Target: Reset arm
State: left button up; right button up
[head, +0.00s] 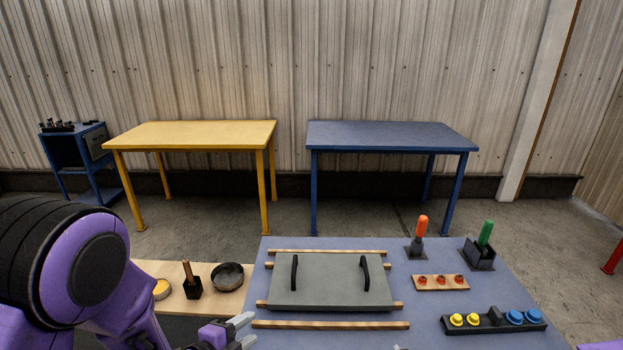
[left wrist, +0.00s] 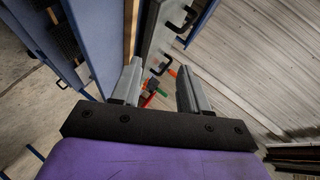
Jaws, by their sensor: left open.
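My left arm comes in from the lower left. My left gripper (head: 243,330) is open and empty, near the front left corner of the blue-grey work table (head: 290,342). Its two grey fingers stand apart in the left wrist view (left wrist: 159,80), with nothing between them but distant background. A grey panel (head: 330,282) with two black handles lies on wooden strips (head: 330,324) on the table, beyond and right of the left gripper.
Right of the panel stand orange (head: 421,228) and green (head: 486,233) handled tools, a strip with red pieces (head: 440,282) and a black holder with yellow and blue pieces (head: 493,321). A wooden board (head: 180,303) holds a dark bowl (head: 228,276). Yellow (head: 190,133) and blue (head: 390,135) tables stand behind.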

jog(key=s+d+f+n+g+b, duration=0.35)
jog(key=s+f+n+g, duration=0.25)
jog(key=s+f+n, duration=1)
pick_arm(q)
jog(key=s+a+f+n+g+y+b, duration=0.15)
jog(key=s+a+f+n+y, duration=0.35)
jog(key=f+n, duration=0.6)
jog(key=s+a+f+n+g+y+b, duration=0.1)
jog(key=s+a+f+n+g+y, duration=0.15)
jog(key=s+a+f+n, duration=0.6)
jog(key=s+a+f+n+g+y+b, duration=0.2)
jog(key=s+f+n, duration=0.5)
jog(key=s, duration=0.8)
notch_tip(320, 180, down, 4)
jog(key=shift+r+n+g+b, duration=0.3)
jog(key=shift+g+b, duration=0.35)
jog(key=shift+g, duration=0.55)
pick_arm(e)
jog(key=s+d+f+n+g+h, duration=0.3)
jog(key=s+d+f+n, duration=0.4)
jog(key=d+f, duration=0.3)
jog(key=shift+s+d+f+h, duration=0.25)
jog(key=shift+s+f+h, duration=0.05)
jog(key=shift+h, duration=0.5)
pick_arm(q)
jog(key=shift+s+d, duration=0.1)
